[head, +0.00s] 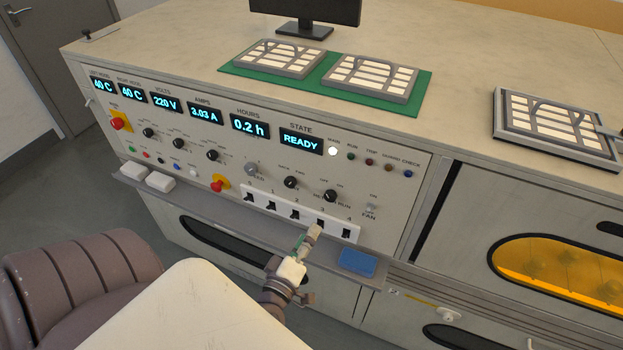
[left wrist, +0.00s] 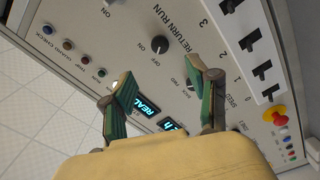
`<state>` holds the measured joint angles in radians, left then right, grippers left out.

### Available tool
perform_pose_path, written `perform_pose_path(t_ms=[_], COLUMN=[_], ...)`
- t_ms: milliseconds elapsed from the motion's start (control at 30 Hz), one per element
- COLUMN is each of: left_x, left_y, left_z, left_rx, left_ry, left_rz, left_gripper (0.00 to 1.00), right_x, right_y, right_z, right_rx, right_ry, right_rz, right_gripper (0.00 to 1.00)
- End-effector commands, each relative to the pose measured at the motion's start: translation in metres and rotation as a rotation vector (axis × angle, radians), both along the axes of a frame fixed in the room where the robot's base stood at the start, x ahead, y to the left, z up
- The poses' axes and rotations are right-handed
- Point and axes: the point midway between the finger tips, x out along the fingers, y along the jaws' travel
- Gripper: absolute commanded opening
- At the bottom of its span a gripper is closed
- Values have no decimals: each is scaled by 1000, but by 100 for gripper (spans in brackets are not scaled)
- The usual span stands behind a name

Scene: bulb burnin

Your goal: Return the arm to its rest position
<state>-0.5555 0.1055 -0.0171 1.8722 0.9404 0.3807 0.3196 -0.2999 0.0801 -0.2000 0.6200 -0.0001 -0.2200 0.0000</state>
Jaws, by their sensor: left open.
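My left gripper (head: 308,238) is in front of the lower part of the control panel (head: 395,165) in the head view, near the white strip of numbered switches (head: 275,206). In the left wrist view its two green-padded fingers (left wrist: 160,70) stand apart with nothing between them. The panel fills the space beyond them, and I see no clear contact with it. My left arm comes in from the lower left of the head view. My right gripper is not in view.
A ledge with a blue block (head: 357,262) and white blocks (head: 160,181) runs below the panel. Red knobs (head: 220,183) and dials stick out. The state display (head: 301,141) reads READY. Trays (head: 370,77) and a monitor (head: 304,12) stand on top. An amber window (head: 560,268) is at right.

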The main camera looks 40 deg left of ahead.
Motion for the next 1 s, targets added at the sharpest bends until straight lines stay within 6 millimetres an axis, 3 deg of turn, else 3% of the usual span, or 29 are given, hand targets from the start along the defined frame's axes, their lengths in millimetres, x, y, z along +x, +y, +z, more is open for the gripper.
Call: perform_pose_path(t_ms=[467,567,667,767,867,1000], left_x=[0,0,-2,-10,-30,-79], left_y=[0,-2,-12,-29,-47,-68], left_z=[0,-11,-45,-106,-177,-271], left_rx=[1,17,77,182,309,481], left_ry=[1,25,110,256,435,684], left_rz=[0,-11,-54,-138,-256,-445], left_gripper=[60,60,60,60,60,60], right_x=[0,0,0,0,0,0], right_y=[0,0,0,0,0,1], right_z=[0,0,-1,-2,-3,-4], right_rx=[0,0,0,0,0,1], right_ry=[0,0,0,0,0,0], right_rz=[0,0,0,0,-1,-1], right_gripper=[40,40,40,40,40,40])
